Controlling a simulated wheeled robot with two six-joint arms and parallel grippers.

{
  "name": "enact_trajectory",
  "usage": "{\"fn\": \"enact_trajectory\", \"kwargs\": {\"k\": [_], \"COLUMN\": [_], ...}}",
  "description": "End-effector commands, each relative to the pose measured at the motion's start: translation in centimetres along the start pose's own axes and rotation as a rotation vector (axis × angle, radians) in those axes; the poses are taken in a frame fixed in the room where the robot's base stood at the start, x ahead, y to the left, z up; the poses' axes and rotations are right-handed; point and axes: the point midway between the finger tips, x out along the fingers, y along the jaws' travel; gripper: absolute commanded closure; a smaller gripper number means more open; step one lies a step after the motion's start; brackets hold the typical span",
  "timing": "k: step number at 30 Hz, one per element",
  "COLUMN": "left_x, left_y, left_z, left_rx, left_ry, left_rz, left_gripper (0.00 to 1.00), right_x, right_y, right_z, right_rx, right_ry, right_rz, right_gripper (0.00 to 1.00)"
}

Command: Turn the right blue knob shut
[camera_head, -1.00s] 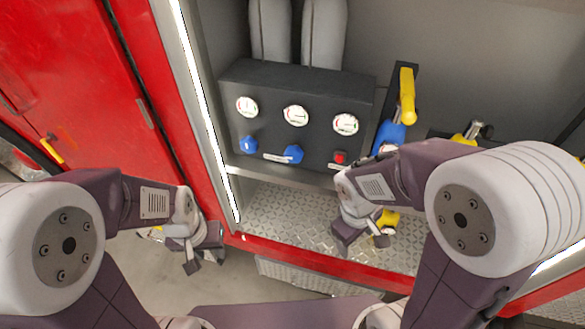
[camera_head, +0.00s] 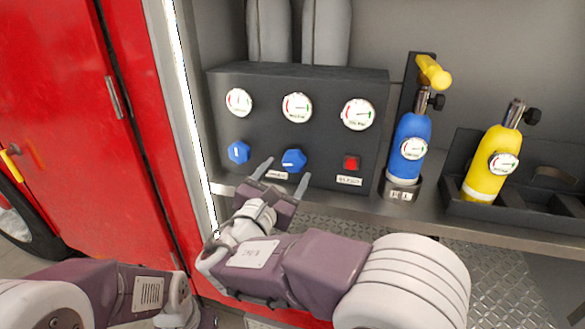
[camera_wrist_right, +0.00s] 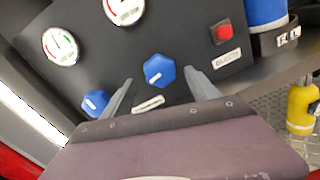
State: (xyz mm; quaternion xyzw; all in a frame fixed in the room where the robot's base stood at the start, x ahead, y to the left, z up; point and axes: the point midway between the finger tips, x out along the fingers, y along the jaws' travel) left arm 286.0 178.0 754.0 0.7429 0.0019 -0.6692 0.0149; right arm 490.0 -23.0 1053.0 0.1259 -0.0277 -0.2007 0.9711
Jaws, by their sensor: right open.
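The right blue knob (camera_head: 293,160) sits on the dark control panel (camera_head: 330,95), below the middle gauge. It has a white mark on its face. It also shows in the right wrist view (camera_wrist_right: 159,71), just beyond and between the fingertips. My right gripper (camera_head: 284,175) is open, its fingers pointing at the panel, slightly below the right knob; whether they touch anything cannot be told. The left blue knob (camera_head: 239,152) is to the left of the right gripper. My left arm shows at the lower left, but its gripper fingers are not visible.
A red button (camera_head: 351,162) is right of the knobs. Several gauges line the panel above. A blue cylinder (camera_head: 410,145) and a yellow cylinder (camera_head: 490,165) stand at the right. A red door (camera_head: 60,110) and a lit frame edge are at the left.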

Motion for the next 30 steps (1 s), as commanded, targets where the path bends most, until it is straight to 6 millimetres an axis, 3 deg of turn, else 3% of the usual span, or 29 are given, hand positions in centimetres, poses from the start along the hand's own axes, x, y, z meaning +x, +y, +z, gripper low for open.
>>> {"fn": "enact_trajectory", "kwargs": {"k": [3, 7, 17, 21, 24, 30], "left_x": [0.2, 0.3, 0.3, 0.3, 0.3, 0.6], "left_y": [0.0, 0.0, 0.0, 0.0, 0.0, 0.0], "left_z": [0.0, 0.0, 0.0, 0.0, 0.0, 0.1], "left_rx": [0.0, 0.0, 0.0, 0.0, 0.0, 0.0], "left_ry": [0.0, 0.0, 0.0, 0.0, 0.0, 0.0], "left_rz": [0.0, 0.0, 0.0, 0.0, 0.0, 0.0], "left_gripper": [0.64, 0.64, 0.64, 0.64, 0.64, 0.64], "right_x": [2.4, 4.1, 4.7, 4.7, 4.7, 4.7], "right_y": [-0.2, -0.1, -0.1, -0.1, -0.1, -0.1], "right_z": [-0.1, -0.1, -0.1, -0.1, -0.1, -0.2], "right_rx": [0.0, 0.001, 0.0, 0.0, 0.0, 0.016], "right_ry": [-0.001, 0.0, 0.002, 0.002, 0.002, 0.003], "right_rz": [-0.004, -0.002, 0.0, -0.001, -0.001, -0.002], "right_gripper": [0.31, 0.31, 0.31, 0.7, 0.92, 0.92]}}
